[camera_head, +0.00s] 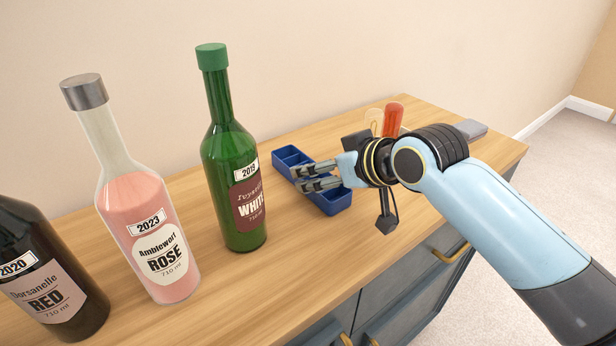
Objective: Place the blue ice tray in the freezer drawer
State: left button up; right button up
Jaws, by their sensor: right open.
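The blue ice tray (334,204) lies on the wooden counter, behind and to the right of the green bottle. It is a long tray with compartments, and its middle is partly hidden by my right gripper. My right gripper (296,178) is open, with its fingers over the tray and pointing left. I cannot tell whether the fingers touch the tray. My left gripper is not in view. No freezer drawer can be made out for certain.
A green white-wine bottle (232,160), a rosé bottle (148,230) and a dark red-wine bottle (40,270) stand on the counter (300,275) at left. A red-handled object (392,120) and a grey item (470,129) are at the back right. A cabinet with gold handles (450,252) is below.

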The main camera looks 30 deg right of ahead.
jog(key=x, duration=0.5)
jog(key=shift+w+d+f, duration=0.15)
jog(key=shift+w+f, duration=0.1)
jog(key=shift+w, duration=0.05)
jog(key=c, duration=1.4)
jog(key=shift+r, duration=0.15)
